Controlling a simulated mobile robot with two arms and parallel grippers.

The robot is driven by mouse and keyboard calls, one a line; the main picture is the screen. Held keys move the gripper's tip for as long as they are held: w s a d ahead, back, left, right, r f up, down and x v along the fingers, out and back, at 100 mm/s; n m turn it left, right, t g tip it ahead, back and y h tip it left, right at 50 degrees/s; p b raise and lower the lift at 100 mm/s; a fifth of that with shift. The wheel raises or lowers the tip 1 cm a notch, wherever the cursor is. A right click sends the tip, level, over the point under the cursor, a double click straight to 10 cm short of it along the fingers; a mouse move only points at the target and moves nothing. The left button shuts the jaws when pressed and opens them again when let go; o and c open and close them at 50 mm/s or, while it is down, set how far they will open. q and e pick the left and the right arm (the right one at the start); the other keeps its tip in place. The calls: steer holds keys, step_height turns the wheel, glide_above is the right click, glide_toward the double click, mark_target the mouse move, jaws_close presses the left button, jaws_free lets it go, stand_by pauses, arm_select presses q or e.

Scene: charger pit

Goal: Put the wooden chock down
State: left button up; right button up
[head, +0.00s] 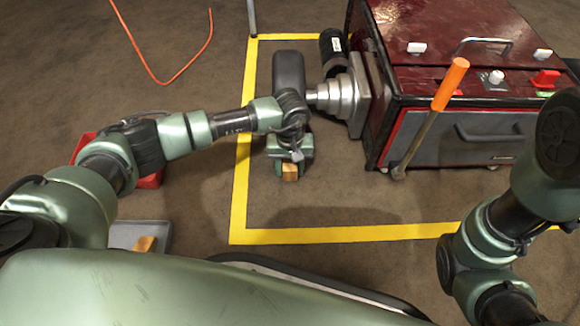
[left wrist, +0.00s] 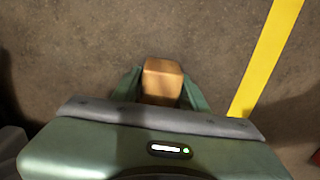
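The wooden chock (head: 289,173) is a small tan block at the fingertips of my left gripper (head: 290,168), inside the yellow floor outline. In the left wrist view the chock (left wrist: 162,80) sits between the two green fingers, which appear to touch its sides. The gripper points down toward the brown floor. I cannot tell whether the chock touches the floor. My right arm shows at the right, but its gripper is out of view.
A dark red machine (head: 440,130) with a stepped metal shaft and an orange-handled lever (head: 440,105) stands to the right. A second wooden block (head: 145,244) lies in a grey tray (head: 160,230) at lower left. An orange cable (head: 160,80) lies at upper left.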

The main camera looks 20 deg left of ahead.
mark_target(290, 164)
arm_select(q)
steer(key=shift+o, duration=0.9)
steer(key=shift+r, duration=0.1)
step_height(290, 164, up, 12)
steer(key=p, duration=0.7)
steer(key=shift+p, duration=0.4)
